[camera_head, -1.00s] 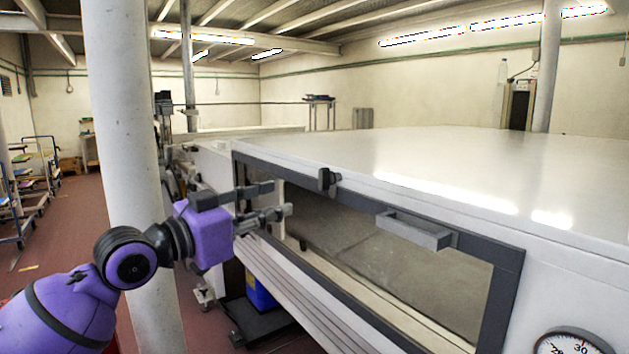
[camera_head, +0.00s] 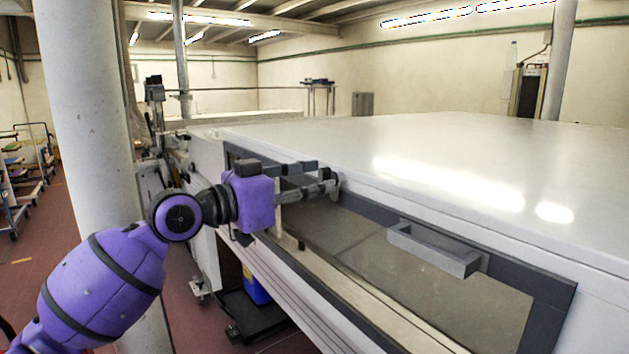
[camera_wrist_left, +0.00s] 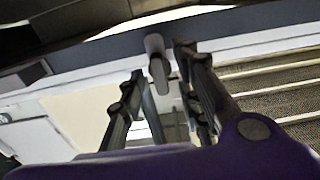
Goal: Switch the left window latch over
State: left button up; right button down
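The left window latch (camera_wrist_left: 157,62) is a small grey tab on the dark upper rail of the tunnel's window frame (camera_head: 553,315). In the wrist view it hangs between the two fingers of my left gripper (camera_wrist_left: 160,62), which is open. I cannot tell whether either finger touches it. In the head view my left gripper (camera_head: 322,178) reaches from the left to the window's top edge. Its fingertips largely hide the latch there. My right gripper is not in view.
A grey bar handle (camera_head: 432,250) sticks out from the window to the right of my gripper. The white tunnel top (camera_head: 400,140) is flat and clear. A thick pale column (camera_head: 95,150) stands close to my left arm.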

pick_arm(q)
jog(key=shift+w+d, duration=0.1)
jog(key=shift+d, duration=0.1)
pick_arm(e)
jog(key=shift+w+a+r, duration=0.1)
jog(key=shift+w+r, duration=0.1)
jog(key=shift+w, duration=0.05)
pick_arm(q)
jog(key=shift+c, duration=0.2)
grip_shut()
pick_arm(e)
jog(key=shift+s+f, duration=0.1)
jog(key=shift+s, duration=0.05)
